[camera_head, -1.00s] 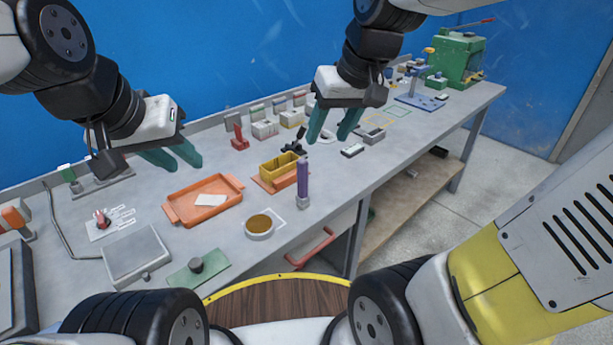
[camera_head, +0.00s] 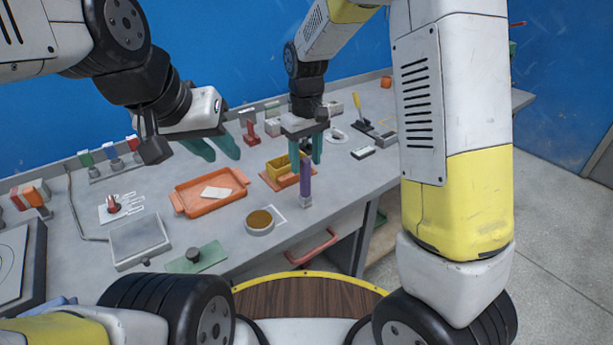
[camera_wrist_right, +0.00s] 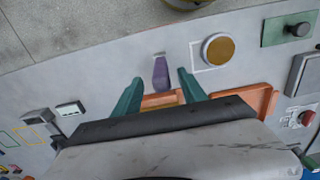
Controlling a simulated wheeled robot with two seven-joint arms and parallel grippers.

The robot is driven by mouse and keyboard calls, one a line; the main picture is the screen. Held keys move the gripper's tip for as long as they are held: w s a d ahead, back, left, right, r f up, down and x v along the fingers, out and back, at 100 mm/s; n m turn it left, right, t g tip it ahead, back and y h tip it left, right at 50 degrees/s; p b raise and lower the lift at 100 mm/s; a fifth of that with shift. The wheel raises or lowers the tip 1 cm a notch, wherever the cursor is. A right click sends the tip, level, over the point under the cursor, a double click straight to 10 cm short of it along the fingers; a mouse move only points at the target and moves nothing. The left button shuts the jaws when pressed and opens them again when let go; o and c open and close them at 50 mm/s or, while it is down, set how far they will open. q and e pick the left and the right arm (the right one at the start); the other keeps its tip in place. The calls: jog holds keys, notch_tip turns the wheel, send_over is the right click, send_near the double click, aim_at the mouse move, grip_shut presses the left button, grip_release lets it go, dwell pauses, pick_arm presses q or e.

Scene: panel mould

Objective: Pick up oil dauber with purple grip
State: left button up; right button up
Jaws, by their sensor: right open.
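The oil dauber with the purple grip (camera_head: 305,182) stands upright on the bench near its front edge, its grip above a pale lower end. In the right wrist view the dauber (camera_wrist_right: 161,72) shows beyond and between the fingertips, apart from both. My right gripper (camera_head: 304,160) is open and empty, its teal fingers pointing down above and behind the dauber; it also shows in the right wrist view (camera_wrist_right: 160,76). My left gripper (camera_head: 222,156) is further left, its teal fingers apart, over the back of the bench, with nothing between them.
A round cup of brown content (camera_head: 260,222) stands left of the dauber. A yellow bin (camera_head: 279,166) sits behind it on an orange tray. A larger orange tray (camera_head: 186,205) holds a pale card. A green plate with a knob (camera_head: 202,260) lies at the front.

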aim_at(305, 174)
notch_tip(305, 174, down, 5)
jog(key=shift+a, duration=0.1)
grip_shut()
